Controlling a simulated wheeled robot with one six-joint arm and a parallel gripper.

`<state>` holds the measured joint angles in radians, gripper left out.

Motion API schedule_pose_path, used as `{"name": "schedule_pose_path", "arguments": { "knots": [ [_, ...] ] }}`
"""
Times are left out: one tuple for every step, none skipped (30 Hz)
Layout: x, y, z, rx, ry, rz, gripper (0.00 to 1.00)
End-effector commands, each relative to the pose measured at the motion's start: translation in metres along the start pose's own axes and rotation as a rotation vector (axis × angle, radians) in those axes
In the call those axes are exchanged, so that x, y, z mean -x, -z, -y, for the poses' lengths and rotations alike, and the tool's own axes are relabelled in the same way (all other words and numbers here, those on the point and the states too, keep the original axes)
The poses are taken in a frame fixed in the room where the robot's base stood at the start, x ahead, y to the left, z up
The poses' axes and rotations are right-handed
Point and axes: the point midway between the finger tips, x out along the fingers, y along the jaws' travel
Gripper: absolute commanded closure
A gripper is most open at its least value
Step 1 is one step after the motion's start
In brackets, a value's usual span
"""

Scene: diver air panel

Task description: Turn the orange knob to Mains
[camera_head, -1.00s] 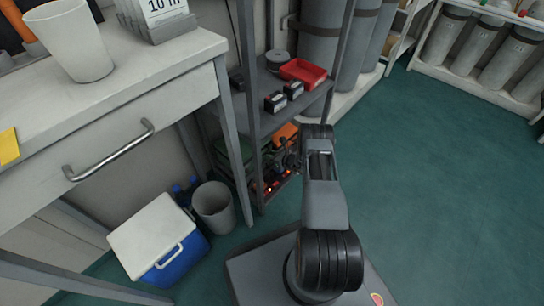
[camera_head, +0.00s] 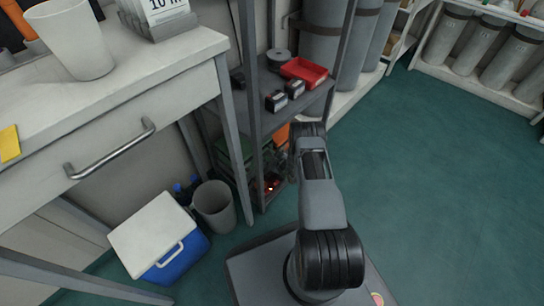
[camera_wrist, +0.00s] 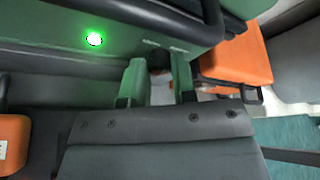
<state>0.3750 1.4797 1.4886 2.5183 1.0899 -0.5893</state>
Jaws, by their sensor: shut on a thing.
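In the wrist view my gripper (camera_wrist: 158,82) shows as two green-tipped fingers close together, with a small dark round part (camera_wrist: 158,62) at their tips. The fingers are closed on this part. I cannot tell whether it is the orange knob, as no orange shows on it, and no Mains marking is readable. The green panel body (camera_wrist: 60,38) with a lit green lamp (camera_wrist: 94,39) lies just beyond the fingers. In the head view my forearm and wrist hide the fingers at the low shelf, where small red lights (camera_head: 272,186) show.
In the wrist view an orange block (camera_wrist: 235,62) is close right of the fingers, and another orange piece (camera_wrist: 12,143) is at left. In the head view the grey shelf rack (camera_head: 262,125) holds a red tray (camera_head: 304,72). A bin (camera_head: 213,207) and cooler (camera_head: 160,238) stand left. Floor at right is clear.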

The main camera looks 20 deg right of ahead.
Motion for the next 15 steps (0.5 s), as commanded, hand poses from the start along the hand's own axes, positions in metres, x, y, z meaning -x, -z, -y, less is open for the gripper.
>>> {"name": "schedule_pose_path", "arguments": {
  "knots": [
    [-0.0002, 0.0012, 0.0019, 0.014, 0.012, -0.004, 0.98],
    [-0.0002, 0.0011, 0.0019, 0.023, 0.016, -0.004, 0.98],
    [-0.0002, 0.001, 0.0019, 0.034, 0.02, -0.004, 0.98],
    [-0.0002, 0.0009, 0.0018, 0.041, 0.023, -0.004, 0.98],
    [-0.0003, 0.0008, 0.0018, 0.047, 0.026, -0.004, 0.98],
    [-0.0003, 0.0008, 0.0019, 0.054, 0.029, -0.004, 0.98],
    [-0.0003, 0.0008, 0.0019, 0.058, 0.031, -0.004, 0.98],
    [-0.0003, 0.0007, 0.002, 0.063, 0.033, -0.005, 0.98],
    [-0.0003, 0.0007, 0.0021, 0.066, 0.035, -0.005, 0.98],
    [-0.0003, 0.0007, 0.0021, 0.068, 0.036, -0.005, 0.98],
    [-0.0003, 0.0007, 0.0021, 0.07, 0.037, -0.005, 0.98],
    [-0.0004, 0.0007, 0.0022, 0.071, 0.038, -0.005, 0.98],
    [-0.0004, 0.0007, 0.0022, 0.072, 0.038, -0.005, 0.98],
    [-0.0004, 0.0007, 0.0022, 0.073, 0.038, -0.005, 0.98],
    [-0.0004, 0.0007, 0.0023, 0.073, 0.038, -0.005, 0.98]
  ]
}}
